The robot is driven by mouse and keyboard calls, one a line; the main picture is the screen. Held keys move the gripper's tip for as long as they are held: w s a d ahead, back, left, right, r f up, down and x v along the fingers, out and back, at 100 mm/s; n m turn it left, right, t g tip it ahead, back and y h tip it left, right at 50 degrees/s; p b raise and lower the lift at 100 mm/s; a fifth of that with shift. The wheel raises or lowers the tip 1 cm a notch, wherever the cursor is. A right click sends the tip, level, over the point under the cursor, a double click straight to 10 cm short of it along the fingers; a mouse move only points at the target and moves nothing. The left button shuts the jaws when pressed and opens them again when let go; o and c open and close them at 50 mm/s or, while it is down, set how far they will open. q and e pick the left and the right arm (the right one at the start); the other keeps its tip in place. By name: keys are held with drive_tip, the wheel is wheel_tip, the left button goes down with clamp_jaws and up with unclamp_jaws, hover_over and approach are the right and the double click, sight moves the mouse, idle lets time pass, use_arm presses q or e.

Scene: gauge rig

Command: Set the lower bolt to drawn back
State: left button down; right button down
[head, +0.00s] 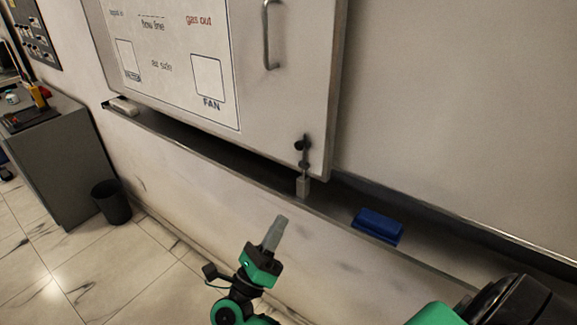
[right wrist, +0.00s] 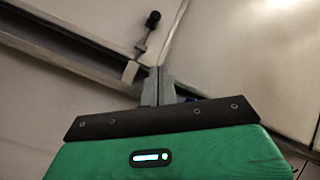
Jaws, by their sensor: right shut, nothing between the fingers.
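The lower bolt (head: 304,150), with a dark round knob and a thin rod, sits at the lower right corner of the white door panel (head: 285,100). Its rod points down toward a small pale block (head: 303,187) on the ledge; I cannot tell whether it enters the block. The bolt (right wrist: 145,34) and block (right wrist: 130,71) also show in the right wrist view, beyond my fingertips. My right gripper (head: 274,230) is shut and empty, below and left of the block in the head view, apart from the bolt. My left gripper is not in view.
A ledge (head: 250,174) runs along the wall under the panel, with a blue eraser (head: 377,226) right of the block. A fixed handle (head: 267,40) is higher on the panel. A grey cabinet (head: 65,160) and black bin (head: 111,202) stand at left.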

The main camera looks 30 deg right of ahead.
sight(296, 154)
drive_tip(key=w+a+r+p+x, duration=0.1)
drive_tip(key=p+x, duration=0.7)
drive_tip(key=x, duration=0.4)
drive_tip(key=shift+w+r, duration=0.2)
drive_tip(key=shift+r, duration=0.35)
drive_tip(key=shift+a+r, duration=0.1)
drive_tip(key=shift+r, duration=1.55)
